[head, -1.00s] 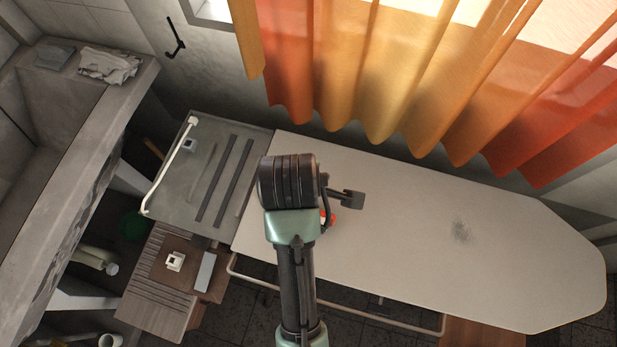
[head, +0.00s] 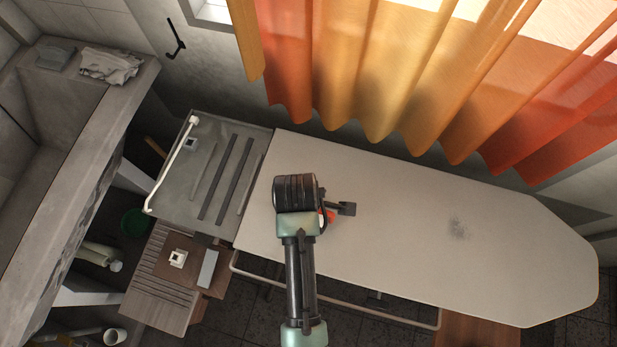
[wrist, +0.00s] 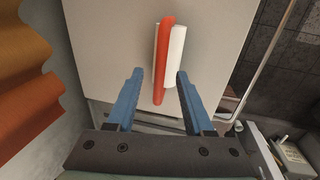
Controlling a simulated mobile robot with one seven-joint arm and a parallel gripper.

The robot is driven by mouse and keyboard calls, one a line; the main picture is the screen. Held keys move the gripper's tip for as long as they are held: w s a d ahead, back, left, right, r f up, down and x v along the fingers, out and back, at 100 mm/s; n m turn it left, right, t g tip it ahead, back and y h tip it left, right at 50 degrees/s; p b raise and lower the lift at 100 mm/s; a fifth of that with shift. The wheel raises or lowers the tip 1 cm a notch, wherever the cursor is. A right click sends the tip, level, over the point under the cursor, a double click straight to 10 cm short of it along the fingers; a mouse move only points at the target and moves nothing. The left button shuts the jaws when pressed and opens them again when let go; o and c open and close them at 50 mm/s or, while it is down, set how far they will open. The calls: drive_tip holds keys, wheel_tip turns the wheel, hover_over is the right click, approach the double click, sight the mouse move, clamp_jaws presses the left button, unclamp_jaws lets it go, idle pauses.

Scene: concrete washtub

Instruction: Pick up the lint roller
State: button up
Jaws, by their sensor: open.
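The lint roller (wrist: 164,62), with a long red-orange handle part and a white roll beside it, lies on the pale ironing board (wrist: 105,40) in the wrist view. My gripper (wrist: 157,77) is open, with its two blue fingers on either side of the roller's near end in the picture. I see no contact, and the height between them is hard to judge. In the head view my arm covers most of the roller; a small red-orange bit (head: 329,216) shows beside my wrist. The board (head: 400,220) fills the middle and right there.
A grey metal rest (head: 228,175) with dark bars adjoins the board's left end. A wooden stool (head: 160,300) with small items stands below it. The concrete washtub (head: 100,160) is at left. Orange curtains (head: 380,70) hang behind the board. The board's right half is clear.

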drive_tip(key=shift+w+f, duration=0.15)
drive_tip(key=shift+f, duration=0.6)
drive_tip(key=shift+w+f, duration=0.15)
drive_tip(key=shift+f, duration=0.6)
drive_tip(key=shift+c, duration=0.2)
clamp_jaws()
